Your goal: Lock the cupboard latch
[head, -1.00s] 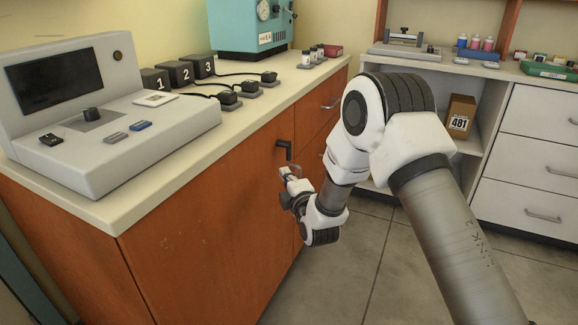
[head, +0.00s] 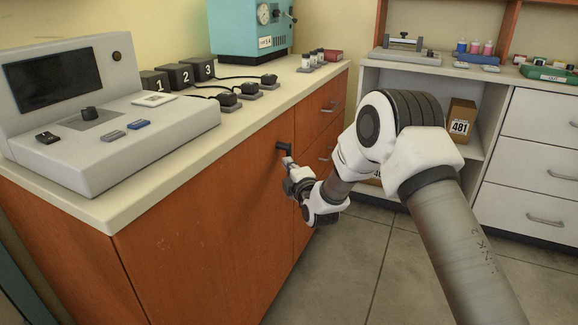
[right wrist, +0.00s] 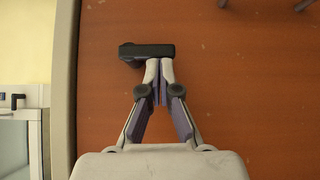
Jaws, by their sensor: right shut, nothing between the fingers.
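The cupboard latch (head: 284,148) is a small black L-shaped handle on the orange-brown cupboard front (head: 215,215), just below the countertop edge. In the right wrist view the latch (right wrist: 146,51) shows as a dark bar with a round knob at its left end. My right gripper (head: 288,163) is shut and empty. Its fingertips (right wrist: 159,64) are at the bar's right part, touching it or very close; I cannot tell which. My left gripper is not in view.
The counter (head: 245,105) above holds a grey console (head: 105,110), several black blocks and a teal device (head: 250,28). Drawers with handles (head: 331,106) lie right of the latch. A white cabinet (head: 540,150) stands at the right. The floor (head: 350,265) is clear.

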